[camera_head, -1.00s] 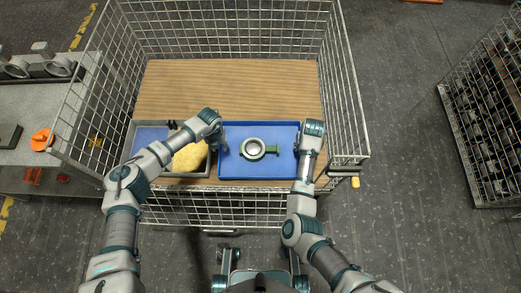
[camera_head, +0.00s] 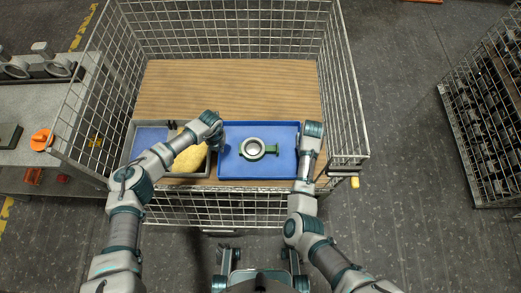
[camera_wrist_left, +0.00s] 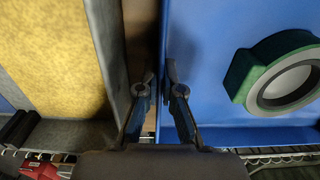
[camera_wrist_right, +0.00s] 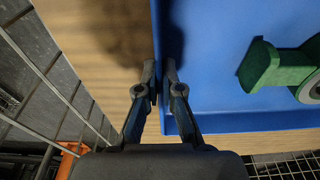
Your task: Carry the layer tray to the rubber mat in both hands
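The layer tray (camera_head: 232,171) is a shallow blue tray on the wooden floor of a wire mesh cage. A green valve casting (camera_head: 259,148) with a pale ring lies inside it. My left gripper (camera_head: 219,146) is at the tray's left wall; in the left wrist view its fingers (camera_wrist_left: 159,75) are closed in on either side of that wall. My right gripper (camera_head: 305,152) is at the right wall; in the right wrist view its fingers (camera_wrist_right: 160,72) pinch the wall. The tray lies flat. I cannot make out the rubber mat for certain.
A grey bin (camera_head: 192,175) with a yellow and a blue compartment stands close to the tray's left. Mesh walls (camera_head: 345,95) surround the cage. Wooden floor (camera_head: 230,90) behind the tray is bare. A bench (camera_head: 45,110) stands left, another cage (camera_head: 490,110) right.

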